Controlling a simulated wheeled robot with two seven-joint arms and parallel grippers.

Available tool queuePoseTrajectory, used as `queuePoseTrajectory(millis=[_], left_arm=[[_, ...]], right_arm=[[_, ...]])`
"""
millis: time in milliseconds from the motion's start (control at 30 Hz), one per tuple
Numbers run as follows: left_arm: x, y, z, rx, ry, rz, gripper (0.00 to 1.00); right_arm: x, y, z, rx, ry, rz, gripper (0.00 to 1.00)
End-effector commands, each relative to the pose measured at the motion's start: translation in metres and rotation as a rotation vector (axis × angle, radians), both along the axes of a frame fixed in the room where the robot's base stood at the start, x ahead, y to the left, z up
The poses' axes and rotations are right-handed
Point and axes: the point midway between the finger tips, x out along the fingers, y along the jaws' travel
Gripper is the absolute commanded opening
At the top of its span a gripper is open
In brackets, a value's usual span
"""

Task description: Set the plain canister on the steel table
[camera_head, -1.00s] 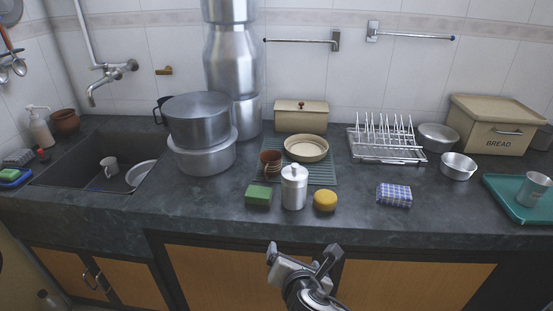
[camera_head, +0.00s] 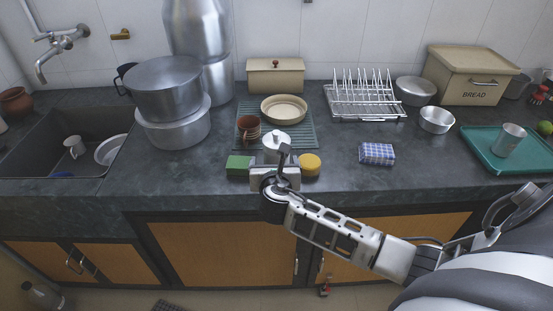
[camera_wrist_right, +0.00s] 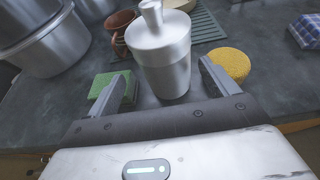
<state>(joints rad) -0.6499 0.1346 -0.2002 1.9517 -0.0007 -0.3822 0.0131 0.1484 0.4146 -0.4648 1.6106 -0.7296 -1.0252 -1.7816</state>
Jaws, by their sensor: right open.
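A plain steel canister (camera_wrist_right: 165,60) with a knobbed lid stands upright on the dark counter. In the head view only its lid (camera_head: 277,141) and upper part show behind my right gripper (camera_head: 275,172). In the wrist view my right gripper (camera_wrist_right: 164,84) is open, with one finger on each side of the canister's near lower part; small gaps seem to show, and I cannot tell whether either finger touches. My left gripper is in neither current view. I see no steel table.
A green sponge (camera_head: 239,165) lies left of the canister and a yellow round sponge (camera_head: 309,165) right of it, both close to my fingers. A brown cup (camera_head: 249,128) and cream bowl (camera_head: 284,108) sit behind on a ribbed mat (camera_head: 305,137). A checked cloth (camera_head: 377,153) lies right.

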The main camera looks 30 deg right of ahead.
Motion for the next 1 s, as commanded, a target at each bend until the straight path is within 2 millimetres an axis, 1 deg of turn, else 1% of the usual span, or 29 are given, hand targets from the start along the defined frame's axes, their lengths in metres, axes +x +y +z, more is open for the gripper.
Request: queuePoseTrajectory(millis=[167, 300, 433, 533, 733, 767, 800, 867, 900, 967, 1000], left_arm=[[0.001, 0.000, 0.001, -0.001, -0.002, -0.001, 0.36], [0.001, -0.001, 0.001, -0.001, -0.003, -0.001, 0.36], [0.001, -0.001, -0.001, -0.002, -0.004, -0.001, 0.36], [0.001, -0.001, 0.000, -0.004, -0.005, -0.002, 0.36], [0.002, -0.002, 0.002, -0.004, -0.009, -0.002, 0.36], [0.002, -0.002, 0.002, -0.005, -0.009, -0.001, 0.36], [0.002, -0.002, 0.002, -0.004, -0.009, -0.002, 0.36], [0.002, -0.002, 0.002, -0.004, -0.009, -0.002, 0.36], [0.002, -0.002, 0.002, -0.004, -0.008, -0.003, 0.36], [0.002, -0.002, 0.002, -0.004, -0.008, -0.003, 0.36], [0.002, -0.002, 0.002, -0.004, -0.008, -0.003, 0.36]], right_arm=[[0.009, -0.008, -0.005, -0.001, 0.000, -0.002, 0.86], [0.022, -0.023, -0.014, 0.000, 0.000, -0.003, 0.86], [0.035, -0.030, -0.021, 0.001, 0.001, -0.001, 0.86], [0.040, -0.033, -0.022, 0.002, 0.000, 0.001, 0.86], [0.040, -0.033, -0.022, 0.002, 0.000, 0.001, 0.86], [0.040, -0.033, -0.022, 0.002, 0.000, 0.001, 0.80], [0.040, -0.033, -0.022, 0.002, 0.000, 0.001, 0.69], [0.040, -0.033, -0.022, 0.002, 0.000, 0.001, 0.53], [0.040, -0.033, -0.022, 0.002, 0.000, 0.001, 0.41], [0.039, -0.033, -0.022, 0.002, 0.001, 0.001, 0.25], [0.039, -0.033, -0.022, 0.002, 0.001, 0.001, 0.14]])
